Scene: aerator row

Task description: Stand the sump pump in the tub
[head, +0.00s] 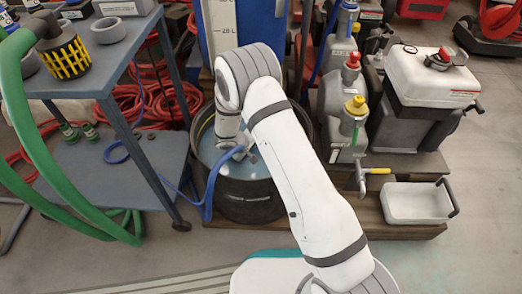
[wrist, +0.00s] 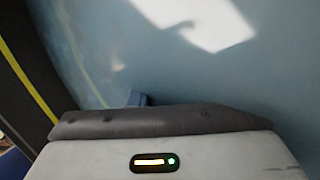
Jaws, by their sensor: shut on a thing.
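A blue hose (head: 209,190) runs from the gripper's fingers over the tub's left rim. The sump pump is mostly hidden by my gripper; a small blue piece (wrist: 137,98) shows just past the dark finger in the wrist view. Whether the pump touches the tub's bottom or is upright cannot be told.
A grey cart (head: 150,160) stands left of the tub, with a green hose (head: 40,150) hanging beside it. A wooden platform (head: 400,232) to the right holds jugs, a white-topped container (head: 425,75) and a white tray (head: 415,203). A blue-and-white panel rises behind the tub.

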